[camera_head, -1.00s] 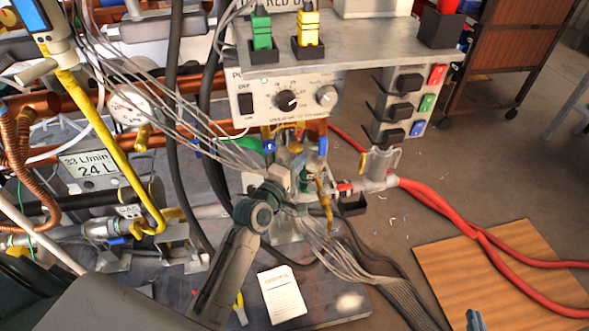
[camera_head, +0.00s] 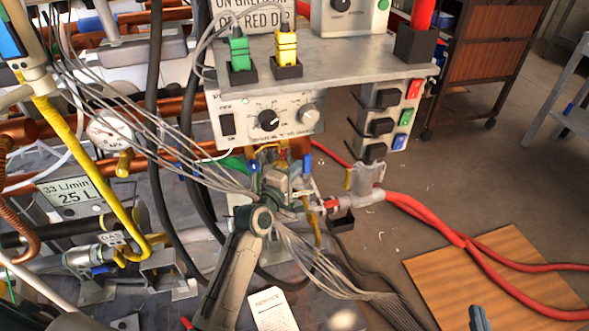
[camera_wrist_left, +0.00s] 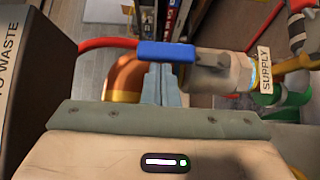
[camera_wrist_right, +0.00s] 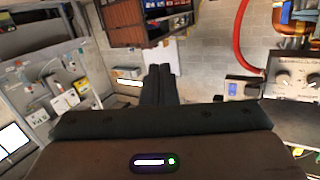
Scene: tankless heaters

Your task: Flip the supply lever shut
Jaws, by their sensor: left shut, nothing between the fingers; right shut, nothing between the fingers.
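The blue supply lever (camera_wrist_left: 165,51) is in the left wrist view, lying across the picture and reaching left from a metal valve body (camera_wrist_left: 212,68) beside the SUPPLY label (camera_wrist_left: 265,72). My left gripper (camera_wrist_left: 161,72) is shut and empty. Its fingertips overlap the lever's underside in that view; I cannot tell whether they touch. In the head view my left gripper (camera_head: 287,187) is among the fittings below the control panel, and I cannot pick out the lever there for sure. My right gripper (camera_wrist_right: 160,72) is shut, empty and away from the valve; its tips show low right in the head view (camera_head: 477,318).
A copper elbow (camera_wrist_left: 124,78) is just left of my left fingers, and a dark TO WASTE box (camera_wrist_left: 35,75) is further left. A shelf (camera_head: 330,65) and control panel (camera_head: 290,115) overhang the valves. Grey cables (camera_head: 330,265) and red hoses (camera_head: 430,215) run nearby.

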